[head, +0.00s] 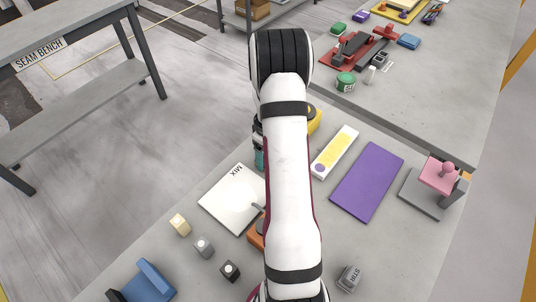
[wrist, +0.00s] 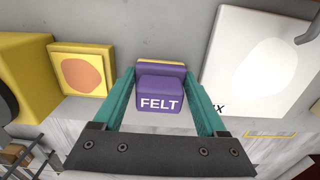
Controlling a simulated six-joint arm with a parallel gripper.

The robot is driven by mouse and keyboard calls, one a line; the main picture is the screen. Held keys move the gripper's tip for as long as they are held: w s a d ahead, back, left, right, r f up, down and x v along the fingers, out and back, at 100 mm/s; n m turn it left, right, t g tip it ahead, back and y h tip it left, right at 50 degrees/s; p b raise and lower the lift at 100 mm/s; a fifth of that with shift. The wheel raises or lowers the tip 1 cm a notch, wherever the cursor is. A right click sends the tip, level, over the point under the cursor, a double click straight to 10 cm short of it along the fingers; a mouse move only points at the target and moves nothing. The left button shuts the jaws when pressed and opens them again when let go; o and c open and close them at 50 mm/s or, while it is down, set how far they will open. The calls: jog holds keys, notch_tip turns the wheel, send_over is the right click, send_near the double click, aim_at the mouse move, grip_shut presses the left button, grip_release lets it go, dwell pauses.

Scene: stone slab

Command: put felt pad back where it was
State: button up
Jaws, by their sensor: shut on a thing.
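My gripper shows its two teal fingers (wrist: 160,72) in the wrist view, with a purple block marked FELT (wrist: 160,95) between them. The fingertips close on the block's wider far part, which has a thin yellow layer along its far edge. In the head view my arm hides the block and most of my gripper; only a bit of teal finger (head: 260,159) shows beside the arm, near the far edge of the white MIX board (head: 232,199). Whether the block touches the slab is unclear.
In the wrist view a yellow tile with an orange disc (wrist: 82,72) lies left of the block and the white board (wrist: 235,70) right. In the head view a yellow-and-white strip (head: 343,143), a purple mat (head: 367,182) and a pink-topped stand (head: 440,175) lie right of my arm.

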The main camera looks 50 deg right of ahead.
jog(key=o, duration=1.1)
jog(key=shift+f, duration=0.1)
notch_tip(320, 180, up, 12)
jog(key=shift+r, duration=0.25)
jog(key=s+a+r+m, duration=0.1)
jog(key=s+a+r, duration=0.15)
jog(key=a, duration=0.55)
jog(key=s+a+r+m+y, duration=0.1)
jog(key=a+r, duration=0.3)
jog(key=a, duration=0.4)
jog(key=s+a+r+m, duration=0.1)
jog(key=s+a+r, duration=0.15)
jog(key=a, duration=0.65)
jog(key=s+a+m, duration=0.1)
jog(key=s+a, duration=0.1)
jog(key=s, duration=0.1)
jog(key=s+a, duration=0.3)
jog(key=s+a+m, duration=0.1)
jog(key=s+a, duration=0.2)
jog(key=shift+s+a+f+m+y, duration=0.15)
jog(key=shift+s+a+m+y, duration=0.15)
jog(key=shift+s+y, duration=0.1)
